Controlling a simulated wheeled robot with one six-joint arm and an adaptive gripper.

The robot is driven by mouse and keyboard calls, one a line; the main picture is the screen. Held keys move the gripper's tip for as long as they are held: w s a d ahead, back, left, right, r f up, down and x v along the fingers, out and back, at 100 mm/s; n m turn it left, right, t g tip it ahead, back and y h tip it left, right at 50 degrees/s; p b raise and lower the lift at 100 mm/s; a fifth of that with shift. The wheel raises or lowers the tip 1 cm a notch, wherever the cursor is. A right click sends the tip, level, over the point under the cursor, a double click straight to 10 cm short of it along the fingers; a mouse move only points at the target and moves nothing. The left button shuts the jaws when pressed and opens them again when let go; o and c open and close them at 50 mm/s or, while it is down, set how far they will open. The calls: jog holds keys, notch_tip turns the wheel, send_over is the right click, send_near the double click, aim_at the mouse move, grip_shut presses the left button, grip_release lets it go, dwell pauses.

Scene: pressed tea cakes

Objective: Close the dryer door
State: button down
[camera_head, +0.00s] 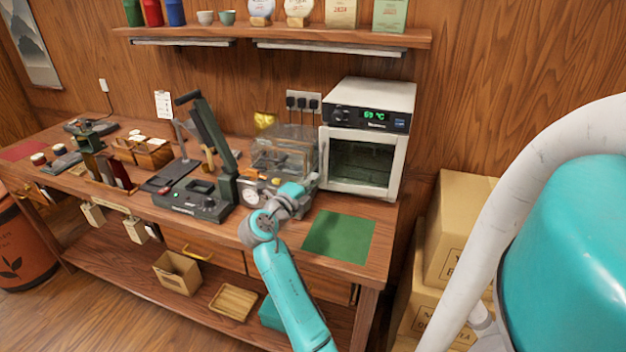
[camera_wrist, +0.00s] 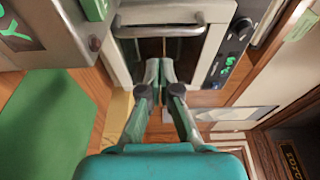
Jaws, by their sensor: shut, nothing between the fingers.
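The dryer (camera_head: 370,105) is a white box with a black control panel and a green temperature readout, at the back right of the bench. Its door (camera_head: 362,165) has a white frame and a dark window. In the head view the door looks flush with the front, but I cannot tell whether a small gap remains. My gripper (camera_head: 312,181) is just left of and in front of the door. In the wrist view my gripper (camera_wrist: 165,64) is shut and empty, its fingertips in front of the door window (camera_wrist: 172,47). Whether they touch it is unclear.
A green mat (camera_head: 339,236) lies on the bench in front of the dryer. A small device with a dial (camera_head: 250,196) and a clear box (camera_head: 284,152) stand left of my gripper. Cardboard boxes (camera_head: 462,225) are stacked right of the bench. A shelf (camera_head: 280,35) runs above.

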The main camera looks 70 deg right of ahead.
jog(key=w+a, duration=0.4)
jog(key=a, duration=0.4)
jog(key=n+t+y, duration=0.1)
jog(key=n+t, duration=0.5)
jog(key=t, duration=0.3)
send_near(321, 165)
jog(key=x, duration=0.7)
jog(key=shift+s+d, duration=0.1)
jog(key=shift+d, duration=0.05)
jog(key=shift+x, duration=1.65)
jog(key=shift+t, duration=0.3)
